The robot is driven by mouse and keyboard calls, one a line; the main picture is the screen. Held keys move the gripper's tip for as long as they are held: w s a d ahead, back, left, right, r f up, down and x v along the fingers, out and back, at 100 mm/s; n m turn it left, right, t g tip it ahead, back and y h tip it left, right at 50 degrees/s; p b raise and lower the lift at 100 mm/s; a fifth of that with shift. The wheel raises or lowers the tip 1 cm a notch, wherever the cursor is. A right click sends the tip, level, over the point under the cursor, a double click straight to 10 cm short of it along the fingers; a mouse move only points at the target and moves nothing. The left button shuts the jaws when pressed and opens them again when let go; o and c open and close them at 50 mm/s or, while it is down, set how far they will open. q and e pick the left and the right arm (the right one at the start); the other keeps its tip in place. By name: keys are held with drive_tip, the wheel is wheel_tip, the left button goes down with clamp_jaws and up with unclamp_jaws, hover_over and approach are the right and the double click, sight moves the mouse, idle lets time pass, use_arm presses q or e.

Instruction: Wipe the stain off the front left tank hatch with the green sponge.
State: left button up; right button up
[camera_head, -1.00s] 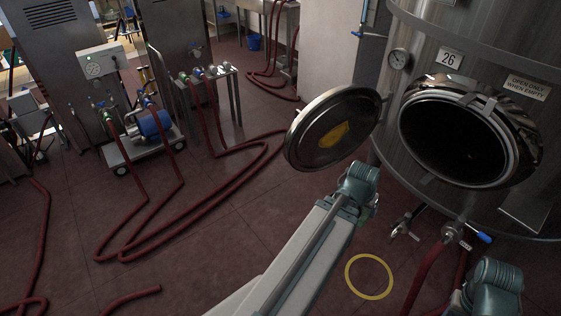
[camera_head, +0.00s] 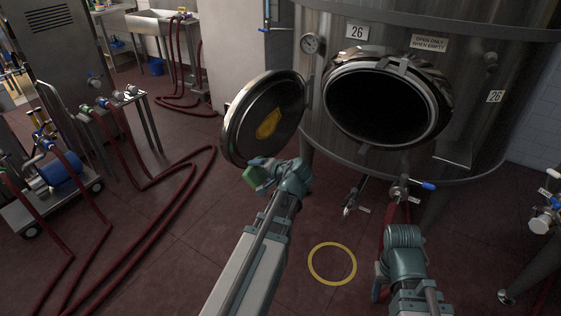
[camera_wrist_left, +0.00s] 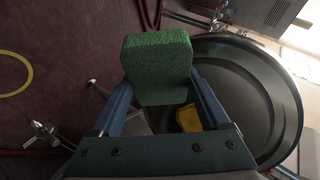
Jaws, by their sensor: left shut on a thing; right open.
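The tank hatch door (camera_head: 285,98), a round dark lid, hangs open to the left of the tank's opening (camera_head: 385,105). A yellow-orange stain (camera_head: 268,123) is on the door's face. In the left wrist view the door (camera_wrist_left: 262,95) is at right and the stain (camera_wrist_left: 189,119) shows partly, beside the sponge. My left gripper (camera_head: 264,166) is shut on the green sponge (camera_head: 254,178), just below the door's lower edge. The sponge (camera_wrist_left: 157,62) sits between the fingers; I cannot tell whether it touches the door. My right gripper (camera_head: 384,282) is low at right, its fingers hardly visible.
The steel tank (camera_head: 465,75) numbered 26 stands behind the door, with valves (camera_head: 402,190) under the opening. A yellow ring (camera_head: 332,263) marks the floor. Red hoses (camera_head: 190,190) and a pump cart (camera_head: 60,185) are at left. The floor between is clear.

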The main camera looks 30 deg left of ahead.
sight(270, 125)
use_arm(q)
drive_tip(key=w+m+y+b, duration=0.1)
drive_tip(key=w, duration=0.1)
drive_tip(key=w+r+m+t+y+b, duration=0.1)
drive_tip(key=w+y+b, duration=0.1)
drive_tip(key=shift+w, duration=0.1)
drive_tip(key=w+d+r+m+t+y+b, duration=0.2)
drive_tip(key=w+d+r+t+b, duration=0.1)
drive_tip(key=w+r+t+b, duration=0.15)
drive_tip(key=shift+g+y, duration=0.3)
drive_tip(key=shift+g, duration=0.25)
drive_tip(key=shift+w+a+f+p, duration=0.1)
drive_tip(key=shift+w+a+f, duration=0.1)
drive_tip(key=shift+a, duration=0.8)
drive_tip(key=shift+w+a+f+p, duration=0.15)
drive_tip(key=shift+w+a, duration=0.1)
drive_tip(key=shift+a, duration=0.7)
drive_tip(key=shift+w+a+f+p, duration=0.1)
drive_tip(key=shift+w+a+f, duration=0.1)
drive_tip(key=shift+a, duration=0.8)
use_arm(e)
wheel_tip(270, 125, down, 8)
use_arm(q)
drive_tip(key=shift+w+a, duration=0.2)
drive_tip(key=shift+a, duration=0.85)
drive_tip(key=shift+w+a, duration=0.15)
drive_tip(key=shift+a, duration=0.9)
use_arm(e)
drive_tip(key=shift+f, duration=0.1)
